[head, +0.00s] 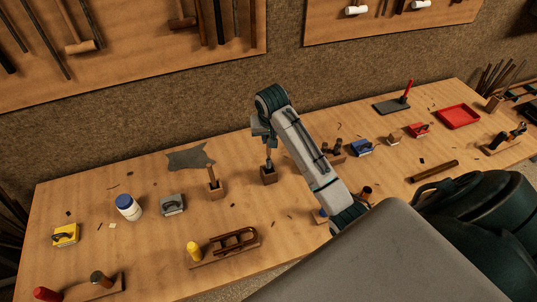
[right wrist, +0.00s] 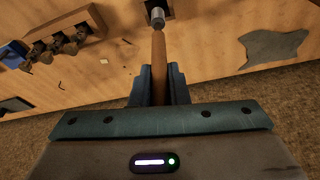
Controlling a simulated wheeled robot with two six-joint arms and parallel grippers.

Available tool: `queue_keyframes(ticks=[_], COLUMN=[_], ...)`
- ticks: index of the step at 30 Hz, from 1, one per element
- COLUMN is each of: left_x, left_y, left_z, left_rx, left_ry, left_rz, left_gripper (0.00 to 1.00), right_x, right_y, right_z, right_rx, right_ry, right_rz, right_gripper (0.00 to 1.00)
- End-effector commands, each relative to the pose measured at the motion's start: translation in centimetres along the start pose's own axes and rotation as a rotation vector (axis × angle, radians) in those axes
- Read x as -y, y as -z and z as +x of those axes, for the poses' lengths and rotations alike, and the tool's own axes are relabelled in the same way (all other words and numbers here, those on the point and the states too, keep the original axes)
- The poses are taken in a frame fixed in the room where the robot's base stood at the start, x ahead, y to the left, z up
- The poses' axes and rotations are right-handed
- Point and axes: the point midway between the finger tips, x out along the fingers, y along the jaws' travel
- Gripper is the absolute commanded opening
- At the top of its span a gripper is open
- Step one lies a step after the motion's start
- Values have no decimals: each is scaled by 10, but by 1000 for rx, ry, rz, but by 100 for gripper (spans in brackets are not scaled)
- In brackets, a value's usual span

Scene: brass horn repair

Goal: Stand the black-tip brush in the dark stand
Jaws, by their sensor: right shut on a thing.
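My right gripper (head: 263,137) is shut on the wooden handle of a brush (head: 268,158), near the middle of the table. In the right wrist view the gripper (right wrist: 158,92) grips the brush's handle (right wrist: 159,55), with a grey metal band (right wrist: 157,17) at its far end. The brush hangs upright over a small dark stand (head: 269,176), its lower end at the stand's top. I cannot tell how deep it sits, and the tip is hidden. My left gripper is not in view.
Left of the stand, another small wooden block (head: 217,191) holds an upright tool. A grey sheet (head: 190,157) lies behind it. A wooden rack (head: 225,248) is in front.

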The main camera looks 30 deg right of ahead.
Motion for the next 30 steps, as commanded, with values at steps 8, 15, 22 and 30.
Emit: queue_keyframes(ticks=[8,15,22,30], left_x=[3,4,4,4], left_y=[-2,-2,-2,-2], left_z=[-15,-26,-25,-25], left_rx=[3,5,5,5], left_ry=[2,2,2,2], left_rz=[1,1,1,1], left_gripper=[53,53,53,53], right_x=[0,0,1,1], right_y=[-9,-17,-17,-18], right_z=[32,61,64,67], right_rx=[2,1,-2,-1], right_ry=[0,0,1,0], right_rz=[-1,-1,-2,-2], right_gripper=[0,0,0,36])
